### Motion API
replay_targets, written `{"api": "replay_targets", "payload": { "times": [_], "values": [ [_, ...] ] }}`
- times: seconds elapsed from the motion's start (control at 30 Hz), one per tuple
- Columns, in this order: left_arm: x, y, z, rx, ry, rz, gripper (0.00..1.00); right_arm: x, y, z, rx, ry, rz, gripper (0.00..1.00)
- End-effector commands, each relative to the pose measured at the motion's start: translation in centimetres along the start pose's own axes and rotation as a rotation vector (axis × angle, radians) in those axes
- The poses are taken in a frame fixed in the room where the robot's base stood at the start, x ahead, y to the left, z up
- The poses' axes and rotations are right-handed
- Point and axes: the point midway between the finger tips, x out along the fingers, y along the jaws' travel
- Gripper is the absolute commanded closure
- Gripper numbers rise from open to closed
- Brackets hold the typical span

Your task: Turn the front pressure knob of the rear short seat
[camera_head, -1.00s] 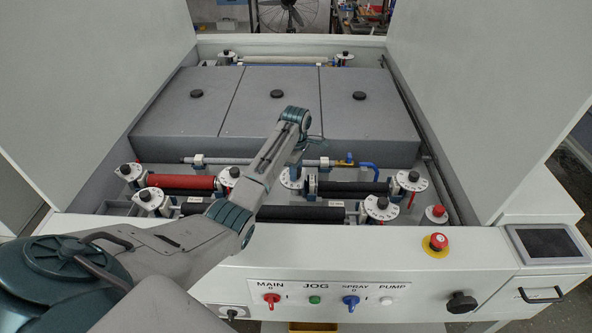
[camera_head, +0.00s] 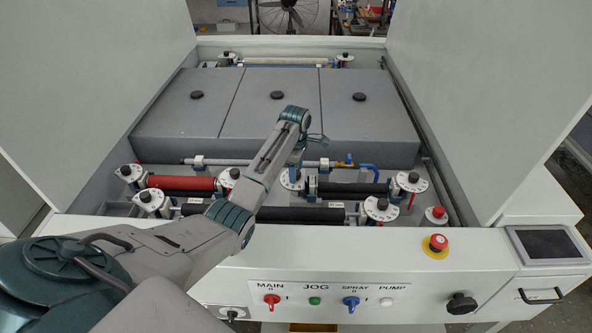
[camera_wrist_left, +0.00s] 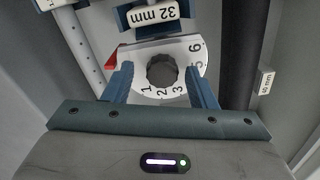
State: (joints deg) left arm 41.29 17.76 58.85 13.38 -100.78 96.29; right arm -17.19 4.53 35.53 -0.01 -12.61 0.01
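A black round knob (camera_wrist_left: 162,71) sits on a white dial plate (camera_wrist_left: 148,91) numbered 1 to 6, with a red pointer (camera_wrist_left: 112,57) at its left edge. My left gripper (camera_wrist_left: 160,76) is open, with its two blue fingers on either side of the knob and gaps between them and it. In the head view my left arm reaches over the machine's front, its wrist above a white dial (camera_head: 290,181) at the left end of the short black roller (camera_head: 350,188). The arm hides part of this dial. My right gripper is not in view.
A red roller (camera_head: 181,182) lies to the left, and a longer black roller (camera_head: 300,214) runs in front. Other dials (camera_head: 409,182) stand close by. In the wrist view, a "32 mm" block (camera_wrist_left: 153,14) is just beyond the dial and a dark roller (camera_wrist_left: 239,55) is at right.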

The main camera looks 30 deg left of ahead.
Motion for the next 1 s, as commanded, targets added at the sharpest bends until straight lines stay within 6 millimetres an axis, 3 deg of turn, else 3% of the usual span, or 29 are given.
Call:
{"api": "replay_targets", "payload": {
  "times": [0.27, 0.37, 0.67, 0.73, 1.0],
  "values": [
    [-0.3, 0.0, 0.1, 0.001, -0.001, -0.002, 0.48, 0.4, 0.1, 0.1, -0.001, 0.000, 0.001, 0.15],
    [-1.6, 0.0, 0.0, 0.001, -0.001, 0.001, 0.48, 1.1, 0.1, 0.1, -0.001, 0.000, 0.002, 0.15],
    [-7.9, 0.0, 0.0, 0.000, -0.001, 0.004, 0.48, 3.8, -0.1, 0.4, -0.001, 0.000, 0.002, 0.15],
    [-9.6, -0.1, 0.0, 0.000, 0.000, -0.003, 0.48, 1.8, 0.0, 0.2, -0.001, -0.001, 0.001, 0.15],
    [-10.8, -0.1, 0.0, 0.000, 0.000, -0.002, 0.48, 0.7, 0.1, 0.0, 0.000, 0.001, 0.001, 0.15]
  ]
}}
